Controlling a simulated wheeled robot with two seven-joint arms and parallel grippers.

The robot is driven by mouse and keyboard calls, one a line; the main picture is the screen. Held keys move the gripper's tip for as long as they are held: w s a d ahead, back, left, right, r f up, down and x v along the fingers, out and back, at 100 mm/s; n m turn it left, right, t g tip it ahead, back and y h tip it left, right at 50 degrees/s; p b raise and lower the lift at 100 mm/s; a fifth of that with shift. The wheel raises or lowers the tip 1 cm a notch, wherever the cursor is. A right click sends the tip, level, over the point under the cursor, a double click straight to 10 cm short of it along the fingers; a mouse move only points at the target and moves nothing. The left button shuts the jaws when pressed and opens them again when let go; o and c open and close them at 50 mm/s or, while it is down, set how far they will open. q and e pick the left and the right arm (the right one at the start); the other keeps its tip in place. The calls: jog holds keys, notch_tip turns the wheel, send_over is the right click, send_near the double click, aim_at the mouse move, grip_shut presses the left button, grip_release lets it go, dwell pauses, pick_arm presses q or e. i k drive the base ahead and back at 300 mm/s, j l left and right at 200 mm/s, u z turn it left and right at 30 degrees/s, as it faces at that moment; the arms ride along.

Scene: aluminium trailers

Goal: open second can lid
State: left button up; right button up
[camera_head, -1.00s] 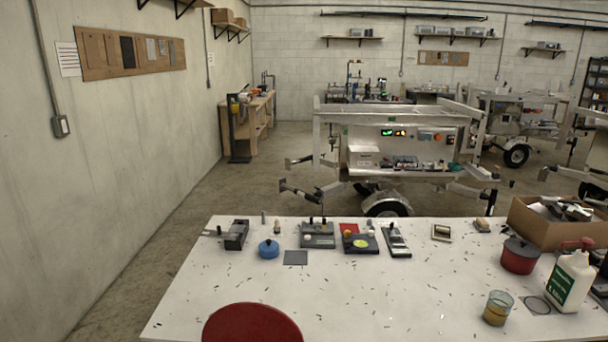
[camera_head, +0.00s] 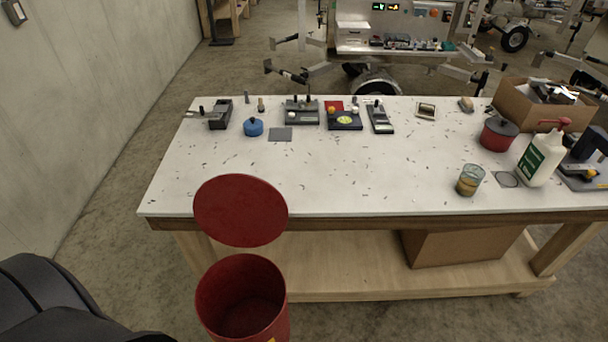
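A red can (camera_head: 243,300) stands on the floor in front of the workbench, with its bottom cut off by the lower picture edge. Its round mouth is uncovered and the inside looks empty. A flat, round red lid (camera_head: 240,210) is raised above the far side of the mouth and tilted up. It overlaps the bench's front edge in the picture, and I cannot see what holds it up. No second floor can is clearly in view. Neither of my grippers shows.
The white workbench (camera_head: 350,180) holds a blue pot (camera_head: 253,127), a red pot (camera_head: 497,134), a glass (camera_head: 470,180), a white bottle (camera_head: 541,158) and a cardboard box (camera_head: 520,105). A dark grey rounded shape fills the lower left corner. Floor left of the bench is clear.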

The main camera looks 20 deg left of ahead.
aim_at(238, 210)
jog(key=k+j+z, duration=0.4)
jog(key=j, duration=0.2)
jog(key=k+j+z, duration=0.45)
jog(key=k+j, duration=0.2)
jog(key=j, duration=0.15)
